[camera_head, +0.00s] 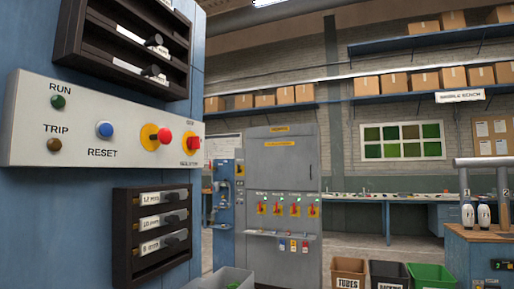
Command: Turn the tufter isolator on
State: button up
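No label in view clearly reads tufter isolator. A near white control panel (82,122) on a blue cabinet carries a red knob on a yellow round plate (164,136). At its right edge is a second red control on yellow (193,143), seen at a slant, with blurred labels above and below. Farther back, a grey cabinet (291,163) has a row of several red handles on yellow plates, such as the leftmost handle (262,208); their small labels are unreadable. I cannot tell which way any handle is set. My gripper is not in view.
The near panel also has a green RUN light (58,102), a TRIP light (54,145) and a blue RESET button (105,130). Dark racks (151,231) sit above and below. Bins (433,275) and a wooden-topped bench (480,234) stand at right.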

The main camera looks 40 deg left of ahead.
aim_at(193, 142)
jog(key=z, duration=0.05)
jog(key=i, duration=0.75)
jog(key=u, duration=0.9)
jog(key=i, duration=0.7)
jog(key=u, duration=0.85)
